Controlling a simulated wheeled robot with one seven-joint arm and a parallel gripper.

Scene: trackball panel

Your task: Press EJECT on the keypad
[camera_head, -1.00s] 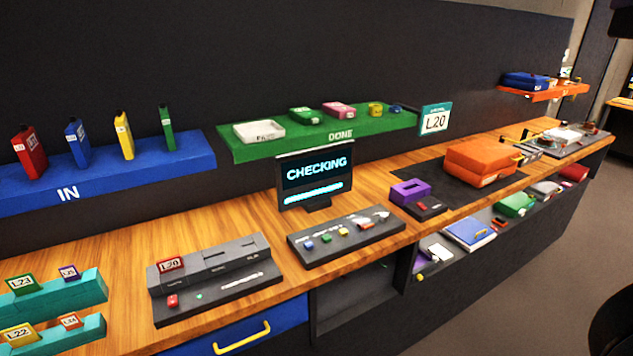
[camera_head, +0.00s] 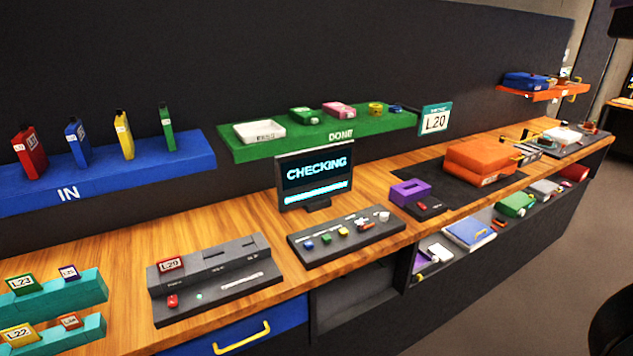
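A dark panel (camera_head: 350,248) with a row of small coloured buttons lies on the wooden counter in front of the monitor. It has a blue button (camera_head: 308,245), a green button (camera_head: 326,239) and a yellow button (camera_head: 342,232), with red and white ones to the right. The labels are too small to read, so I cannot tell which is EJECT. The monitor (camera_head: 315,180) reads CHECKING above a cyan bar. A grey slotted unit (camera_head: 210,260) at the left holds a red-framed tag (camera_head: 170,265) and has a red button (camera_head: 172,300) in front. My gripper is not in view.
A green DONE shelf (camera_head: 310,139) and a blue IN shelf (camera_head: 110,166) hang above the counter. A purple box (camera_head: 410,192) and an orange case (camera_head: 485,157) stand to the right. Bare wood (camera_head: 215,222) lies left of the monitor.

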